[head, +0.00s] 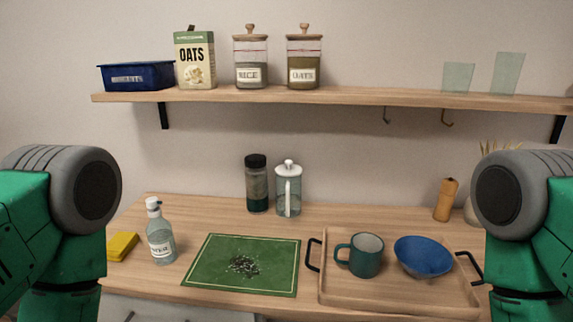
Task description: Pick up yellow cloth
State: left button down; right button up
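The yellow cloth (122,246) is a small folded pad lying on the left part of the wooden counter. My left arm stands close on its left and may cover part of its left edge. A clear spray-type bottle stands just to its right. My left and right arms show at the two sides of the head view, but neither gripper is in the picture.
The clear bottle (161,236) is upright beside the cloth. A green mat (205,270) with dark crumbs lies mid-counter. A wooden tray (400,298) holds a teal mug (366,256) and a blue bowl (424,258). A loaded shelf (340,97) hangs above.

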aim_at(121, 245)
jog(key=u, duration=1.15)
